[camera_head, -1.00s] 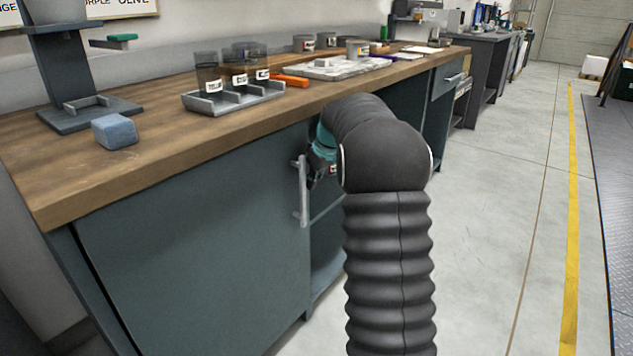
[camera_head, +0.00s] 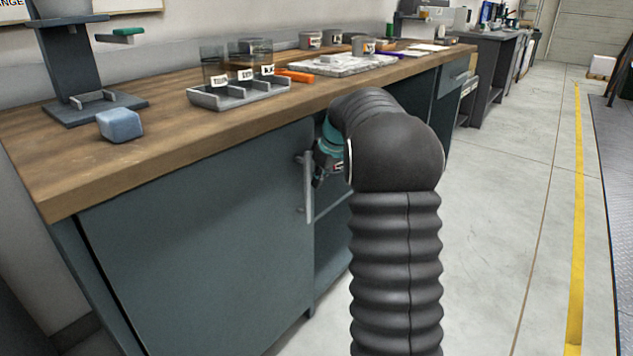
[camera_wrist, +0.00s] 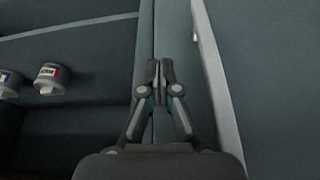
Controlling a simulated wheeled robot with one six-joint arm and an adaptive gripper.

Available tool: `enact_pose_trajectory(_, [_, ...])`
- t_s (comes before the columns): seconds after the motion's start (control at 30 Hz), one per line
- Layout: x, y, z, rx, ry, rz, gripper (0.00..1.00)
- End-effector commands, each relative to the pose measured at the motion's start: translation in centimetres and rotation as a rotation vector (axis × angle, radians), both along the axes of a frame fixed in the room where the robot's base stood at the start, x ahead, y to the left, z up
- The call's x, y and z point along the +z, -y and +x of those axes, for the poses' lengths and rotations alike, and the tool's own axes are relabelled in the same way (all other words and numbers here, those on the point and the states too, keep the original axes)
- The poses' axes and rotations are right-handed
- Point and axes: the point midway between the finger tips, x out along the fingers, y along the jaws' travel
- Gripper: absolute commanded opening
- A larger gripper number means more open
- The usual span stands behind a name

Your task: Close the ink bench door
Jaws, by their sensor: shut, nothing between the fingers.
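The ink bench door (camera_head: 200,250) is a dark teal panel under the wooden top, with a pale vertical bar handle (camera_head: 308,190) near its right edge. To the right of that edge the cabinet inside shows, so the door stands at least partly open. My gripper (camera_head: 320,172) is beside the handle, partly hidden by my arm. In the wrist view my gripper (camera_wrist: 160,68) is shut and empty, its fingertips over the door's edge. The handle (camera_wrist: 218,85) runs to its right, apart from the fingers. I cannot tell whether the fingers touch the door.
In the wrist view, a labelled jar (camera_wrist: 51,78) and another stand left inside the cabinet. On the wooden top (camera_head: 170,150) are a blue block (camera_head: 120,125), a grey tray (camera_head: 240,95) with jars and an orange item (camera_head: 297,76). The floor (camera_head: 500,200) at right is clear.

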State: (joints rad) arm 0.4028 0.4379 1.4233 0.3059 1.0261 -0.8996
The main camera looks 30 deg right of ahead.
Motion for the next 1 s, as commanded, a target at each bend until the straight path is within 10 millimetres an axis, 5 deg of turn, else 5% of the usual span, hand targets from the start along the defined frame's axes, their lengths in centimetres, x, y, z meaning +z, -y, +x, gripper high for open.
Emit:
enact_pose_trajectory(0.13, [1.9,1.8,-1.8,-0.013,-0.003,-0.003,0.00])
enact_pose_trajectory(0.5, [7.9,2.3,-3.9,-0.003,-0.010,-0.003,0.00])
enact_pose_trajectory(1.0, [9.1,2.6,-4.4,-0.049,-0.016,0.012,0.00])
